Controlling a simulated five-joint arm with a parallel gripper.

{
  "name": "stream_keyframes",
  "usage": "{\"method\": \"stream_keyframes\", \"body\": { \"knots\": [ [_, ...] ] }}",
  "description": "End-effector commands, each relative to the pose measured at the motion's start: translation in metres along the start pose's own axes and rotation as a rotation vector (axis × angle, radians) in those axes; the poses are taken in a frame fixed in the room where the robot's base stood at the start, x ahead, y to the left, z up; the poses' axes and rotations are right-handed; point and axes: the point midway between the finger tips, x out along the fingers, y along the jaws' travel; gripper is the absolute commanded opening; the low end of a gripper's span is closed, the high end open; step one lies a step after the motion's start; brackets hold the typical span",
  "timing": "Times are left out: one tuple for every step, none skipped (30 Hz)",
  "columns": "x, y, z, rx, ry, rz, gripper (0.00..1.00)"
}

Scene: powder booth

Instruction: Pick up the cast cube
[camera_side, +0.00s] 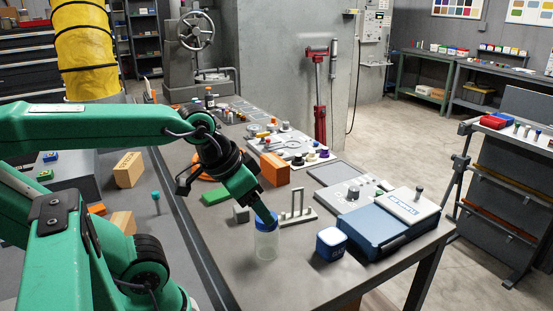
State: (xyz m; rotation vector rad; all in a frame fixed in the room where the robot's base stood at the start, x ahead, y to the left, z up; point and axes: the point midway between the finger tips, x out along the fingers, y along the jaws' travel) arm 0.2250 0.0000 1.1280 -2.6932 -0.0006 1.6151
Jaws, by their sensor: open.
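A small grey cube (240,214), which looks like the cast cube, sits on the grey workbench (215,245) just left of my gripper. My gripper (264,212) is at the end of the green arm and points down and to the right. It is open, with no object seen between its fingers. Its tips overlap the blue lid of a clear jar (266,243) in the picture. I cannot tell whether they touch the lid. The cube's top and near sides show.
A green block (216,197) lies behind the cube and an orange block (274,169) stands farther back. A grey stand with upright prongs (298,207) is to the right. A blue-and-white container (331,244) and blue instrument case (385,229) occupy the right side.

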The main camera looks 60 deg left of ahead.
Motion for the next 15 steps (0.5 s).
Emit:
{"method": "stream_keyframes", "body": {
  "knots": [
    [0.001, -0.001, -0.001, 0.000, -0.003, -0.002, 0.64],
    [0.001, -0.002, -0.002, 0.000, -0.006, -0.004, 0.64],
    [0.002, -0.004, -0.003, 0.001, -0.011, -0.007, 0.64],
    [0.003, -0.005, -0.004, 0.002, -0.016, -0.010, 0.64],
    [0.004, -0.007, -0.005, 0.005, -0.021, -0.013, 0.64],
    [0.005, -0.010, -0.007, 0.008, -0.030, -0.018, 0.64],
    [0.007, -0.012, -0.008, 0.009, -0.039, -0.023, 0.64],
    [0.008, -0.015, -0.010, 0.013, -0.046, -0.027, 0.64],
    [0.010, -0.020, -0.013, 0.016, -0.059, -0.034, 0.64],
    [0.012, -0.023, -0.015, 0.020, -0.070, -0.038, 0.64],
    [0.015, -0.028, -0.017, 0.023, -0.082, -0.043, 0.64],
    [0.018, -0.033, -0.020, 0.028, -0.098, -0.049, 0.64],
    [0.020, -0.038, -0.022, 0.032, -0.111, -0.054, 0.64],
    [0.023, -0.043, -0.025, 0.036, -0.123, -0.058, 0.64],
    [0.026, -0.050, -0.027, 0.041, -0.141, -0.063, 0.64]
  ]
}}
